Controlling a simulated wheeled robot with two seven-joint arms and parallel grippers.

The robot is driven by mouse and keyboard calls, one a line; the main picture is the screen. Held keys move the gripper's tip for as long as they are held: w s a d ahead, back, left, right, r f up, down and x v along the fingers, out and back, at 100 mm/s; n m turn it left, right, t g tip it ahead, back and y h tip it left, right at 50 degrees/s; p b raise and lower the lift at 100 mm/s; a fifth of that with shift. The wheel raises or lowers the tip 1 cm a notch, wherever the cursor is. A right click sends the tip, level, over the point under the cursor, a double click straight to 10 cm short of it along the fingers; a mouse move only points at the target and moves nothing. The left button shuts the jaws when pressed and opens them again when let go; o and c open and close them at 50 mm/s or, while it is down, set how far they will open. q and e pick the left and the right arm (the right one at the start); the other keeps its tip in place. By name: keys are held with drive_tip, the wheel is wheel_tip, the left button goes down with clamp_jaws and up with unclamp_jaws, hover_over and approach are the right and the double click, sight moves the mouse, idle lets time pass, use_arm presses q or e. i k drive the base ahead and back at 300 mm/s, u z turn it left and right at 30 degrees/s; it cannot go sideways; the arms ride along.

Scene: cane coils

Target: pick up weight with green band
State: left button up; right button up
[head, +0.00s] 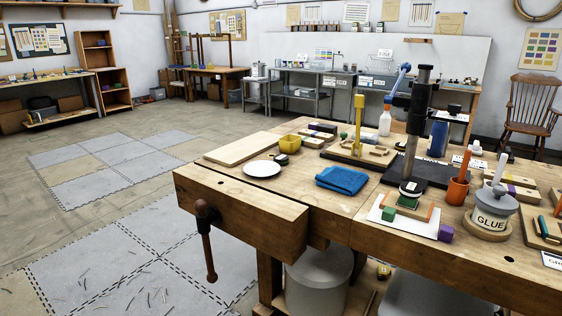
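I cannot make out for certain a weight with a green band. A small dark object (282,159) sits on the workbench (330,205) between a yellow cup (289,144) and a white plate (262,169); its band colour is too small to tell. Under the black press (417,135), a dark round piece with a pale edge (411,188) sits above something green (408,201). Neither of my grippers shows in the head view.
A blue cloth (342,180), a glue pot (491,213), an orange cup (457,191), a green block (389,213) and a purple block (446,232) crowd the bench. A vise handle (208,240) sticks out in front. Floor at left is open.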

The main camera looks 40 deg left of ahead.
sight(282, 160)
drive_tip(key=u, duration=2.55)
drive_tip(key=i, duration=4.3)
drive_tip(key=z, duration=2.3)
